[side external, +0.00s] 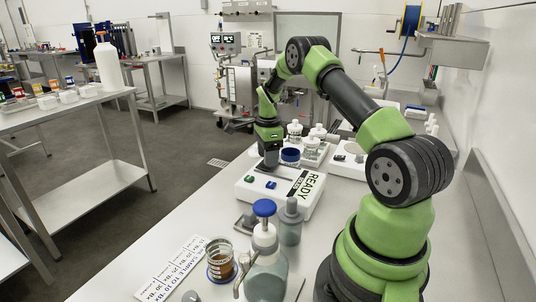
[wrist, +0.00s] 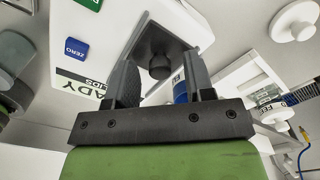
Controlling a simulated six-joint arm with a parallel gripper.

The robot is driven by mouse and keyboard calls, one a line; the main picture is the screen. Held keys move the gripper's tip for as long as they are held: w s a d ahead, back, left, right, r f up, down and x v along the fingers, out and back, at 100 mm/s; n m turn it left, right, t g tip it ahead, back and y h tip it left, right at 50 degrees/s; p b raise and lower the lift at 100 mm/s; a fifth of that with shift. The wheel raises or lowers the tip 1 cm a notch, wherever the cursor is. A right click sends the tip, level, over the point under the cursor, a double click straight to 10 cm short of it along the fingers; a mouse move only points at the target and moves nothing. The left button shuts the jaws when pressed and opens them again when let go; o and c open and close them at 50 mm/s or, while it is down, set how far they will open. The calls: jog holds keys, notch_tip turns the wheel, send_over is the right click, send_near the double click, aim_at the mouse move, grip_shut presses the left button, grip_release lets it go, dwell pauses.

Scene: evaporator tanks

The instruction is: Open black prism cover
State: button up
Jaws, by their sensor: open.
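The white instrument (side external: 255,195) with READY on its display stands on the bench, with green and blue buttons on top. It also shows in the wrist view (wrist: 60,20). In the wrist view the black prism cover (wrist: 158,36) is a dark plate with a round knob (wrist: 160,68). My gripper (wrist: 161,82) is open, its two fingers on either side of the knob; I cannot tell whether either touches it. In the side view my gripper (side external: 269,168) points down at the instrument's far part and hides the cover.
A blue-rimmed jar (side external: 290,156) stands close behind my gripper. White bottles (side external: 295,130) stand farther back. In front are a grey bottle (side external: 290,222), a blue-topped dispenser bottle (side external: 265,265) and a beaker of brown liquid (side external: 221,262).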

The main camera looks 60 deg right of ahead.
aim_at(286, 172)
grip_shut()
jog(key=shift+s, duration=2.85)
grip_release()
jog(key=shift+r, duration=0.1)
